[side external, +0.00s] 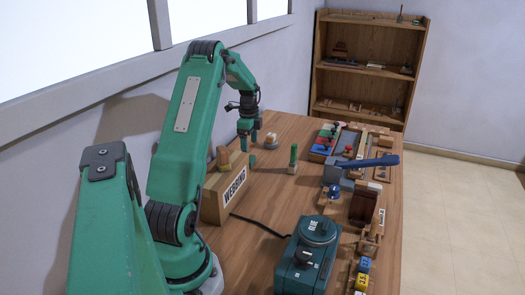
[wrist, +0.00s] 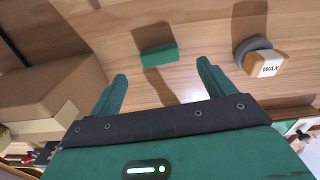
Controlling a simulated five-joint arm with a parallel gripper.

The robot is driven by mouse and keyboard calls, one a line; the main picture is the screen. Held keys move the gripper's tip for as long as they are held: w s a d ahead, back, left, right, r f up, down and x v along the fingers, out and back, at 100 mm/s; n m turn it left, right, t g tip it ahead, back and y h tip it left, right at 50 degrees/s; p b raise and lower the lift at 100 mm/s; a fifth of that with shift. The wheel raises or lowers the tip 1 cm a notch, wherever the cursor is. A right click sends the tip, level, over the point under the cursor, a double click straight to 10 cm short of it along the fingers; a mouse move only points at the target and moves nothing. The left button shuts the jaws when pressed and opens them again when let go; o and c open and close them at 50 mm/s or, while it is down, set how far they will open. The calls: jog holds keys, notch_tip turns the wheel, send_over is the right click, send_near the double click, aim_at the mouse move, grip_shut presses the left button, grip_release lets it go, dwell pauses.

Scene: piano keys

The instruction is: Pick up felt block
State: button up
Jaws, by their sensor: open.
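A small green block, which looks like the felt block (wrist: 159,52), lies on the wooden table in the wrist view, a little beyond my fingertips and between their lines. It also shows in the side external view (side external: 252,160) just under my gripper (side external: 249,138). In the wrist view my gripper (wrist: 162,77) has its two green fingers spread wide apart, with nothing between them. The fingers are above the table and do not touch the block. A shadow lies on the wood between the fingers.
A block marked WAX (wrist: 268,65) on a grey round base stands right of the green block. A cardboard box marked WEBBING (side external: 226,186) stands to the left. A green-handled tool (side external: 293,160) stands nearby. Bare wood surrounds the green block.

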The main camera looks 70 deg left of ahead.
jog(key=shift+f, duration=0.8)
jog(key=shift+f, duration=2.6)
jog(key=shift+c, duration=0.2)
jog(key=c, duration=1)
